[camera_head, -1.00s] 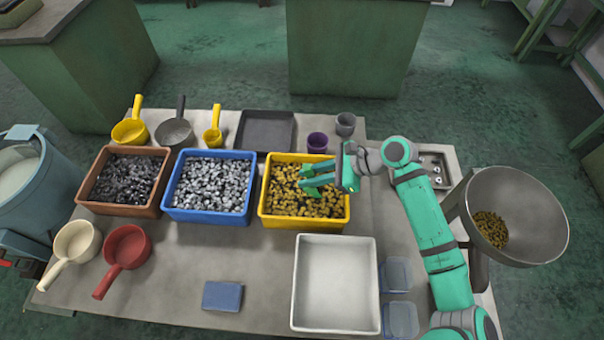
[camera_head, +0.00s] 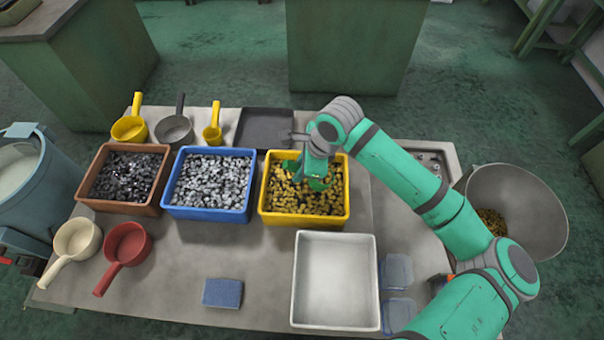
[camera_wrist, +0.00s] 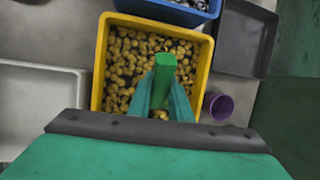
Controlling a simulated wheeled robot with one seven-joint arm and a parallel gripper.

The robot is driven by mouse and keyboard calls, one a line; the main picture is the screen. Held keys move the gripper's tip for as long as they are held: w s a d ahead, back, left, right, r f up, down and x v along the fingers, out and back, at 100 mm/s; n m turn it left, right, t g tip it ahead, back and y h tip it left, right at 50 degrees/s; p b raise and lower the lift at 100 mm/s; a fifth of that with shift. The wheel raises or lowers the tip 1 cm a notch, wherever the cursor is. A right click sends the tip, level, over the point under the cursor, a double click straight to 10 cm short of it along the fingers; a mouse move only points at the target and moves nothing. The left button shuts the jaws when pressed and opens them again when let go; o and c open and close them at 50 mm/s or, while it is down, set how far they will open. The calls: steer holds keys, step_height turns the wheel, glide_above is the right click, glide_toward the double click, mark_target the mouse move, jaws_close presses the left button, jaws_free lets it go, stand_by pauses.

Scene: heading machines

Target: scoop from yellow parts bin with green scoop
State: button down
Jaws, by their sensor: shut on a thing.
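The yellow parts bin (camera_head: 304,220) holds many small brass-coloured parts and stands right of the blue bin. My gripper (camera_wrist: 165,92) points down over this bin and is shut on the green scoop (camera_wrist: 164,72), whose handle shows between the fingers in the wrist view. In the head view the green scoop (camera_head: 318,184) shows only in part, low among the brass parts, under my wrist. My gripper and arm hide the rest of it, so I cannot tell how much its bowl holds.
A blue bin (camera_head: 209,215) and a brown bin (camera_head: 119,208) of metal parts stand to the left. An empty white tray (camera_head: 335,285) lies in front. A metal hopper (camera_head: 530,205) stands at right.

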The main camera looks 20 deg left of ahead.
mark_target(294, 165)
steer(key=shift+t+h, duration=0.3)
steer(key=shift+h, duration=0.4)
steer(key=shift+s+a+r, duration=0.1)
steer(key=shift+a+r, duration=0.1)
steer(key=shift+r, duration=0.9)
steer(key=shift+s+a+r, duration=0.1)
steer(key=shift+a+r, duration=0.1)
steer(key=shift+r, duration=0.9)
steer(key=shift+s+a+r, duration=0.1)
steer(key=shift+a+r, duration=0.1)
steer(key=shift+r, duration=0.9)
steer(key=shift+w, duration=0.15)
steer(key=shift+s, duration=0.2)
